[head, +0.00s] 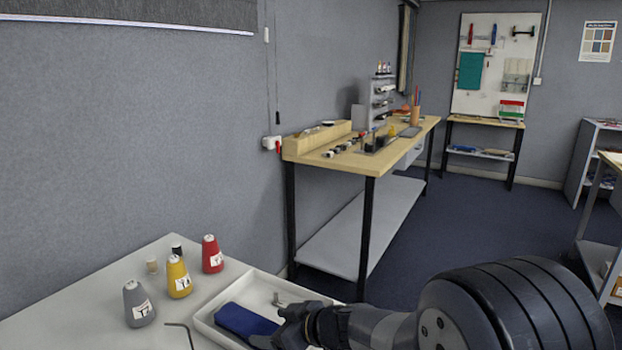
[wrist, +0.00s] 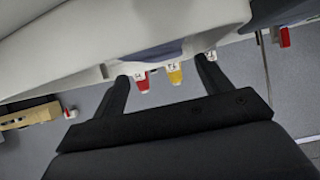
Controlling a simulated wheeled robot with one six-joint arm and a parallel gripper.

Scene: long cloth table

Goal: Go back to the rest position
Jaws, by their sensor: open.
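My gripper (head: 284,325) shows at the bottom middle of the head view, with my arm reaching in from the right. It is in front of or over a white tray (head: 318,297); the height between them is hard to judge. In the wrist view, my gripper (wrist: 162,68) has its two dark fingers spread wide with nothing held between them. Behind the gap, the red cone (wrist: 142,82) and the yellow cone (wrist: 175,75) appear upside down.
A white table holds a grey cone (head: 138,305), the yellow cone (head: 178,278), the red cone (head: 212,255), two small cylinders and a bent metal rod (head: 181,328). A blue item (head: 243,323) lies in the tray. A wooden workbench (head: 340,160) stands against the wall; dark floor is open beyond.

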